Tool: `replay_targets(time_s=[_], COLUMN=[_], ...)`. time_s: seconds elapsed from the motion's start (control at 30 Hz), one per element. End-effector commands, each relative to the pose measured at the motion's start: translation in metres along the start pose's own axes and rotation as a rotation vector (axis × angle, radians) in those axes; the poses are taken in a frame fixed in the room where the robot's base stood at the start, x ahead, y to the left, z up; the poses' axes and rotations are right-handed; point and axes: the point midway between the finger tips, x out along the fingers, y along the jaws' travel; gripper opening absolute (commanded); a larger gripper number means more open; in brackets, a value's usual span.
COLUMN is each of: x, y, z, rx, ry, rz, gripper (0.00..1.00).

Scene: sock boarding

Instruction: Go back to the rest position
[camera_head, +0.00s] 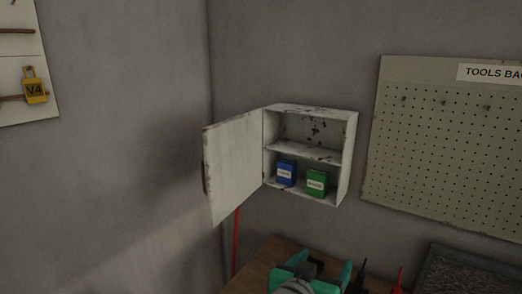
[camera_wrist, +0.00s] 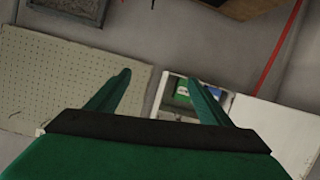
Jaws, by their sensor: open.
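My gripper (camera_head: 318,274) shows at the bottom of the head view, teal-green, over the wooden bench and below the wall cabinet. In the wrist view my gripper (camera_wrist: 160,84) has its two green fingers spread apart with nothing between them. The white, worn wall cabinet (camera_head: 353,150) hangs in the corner with its door (camera_head: 236,160) swung open to the left. On its lower shelf stand a blue box (camera_head: 286,173) and a green box (camera_head: 316,183). The cabinet also shows in the wrist view (camera_wrist: 168,92), partly hidden behind a finger.
A pegboard (camera_head: 440,140) hangs on the right wall. A wooden bench (camera_head: 262,262) with a dark grey tray or panel (camera_head: 462,272) lies below. A red pole (camera_head: 236,240) stands under the cabinet door. A yellow V4 tag (camera_head: 35,91) hangs at the left. The space before the cabinet looks clear.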

Motion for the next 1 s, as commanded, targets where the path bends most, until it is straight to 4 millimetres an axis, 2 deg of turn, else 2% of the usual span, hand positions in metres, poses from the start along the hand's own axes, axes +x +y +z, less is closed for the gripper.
replay_targets(time_s=[0.27,0.47,0.77,1.0], x=[0.023,0.020,-0.003,-0.036], y=[0.000,-0.023,-0.044,-0.049], z=[0.070,0.123,0.207,0.272], rx=[-0.126,-0.207,-0.276,-0.288], ry=[0.049,0.092,0.136,0.153], rz=[-0.012,-0.085,-0.209,-0.309], gripper=[0.73,0.73,0.73,0.73])
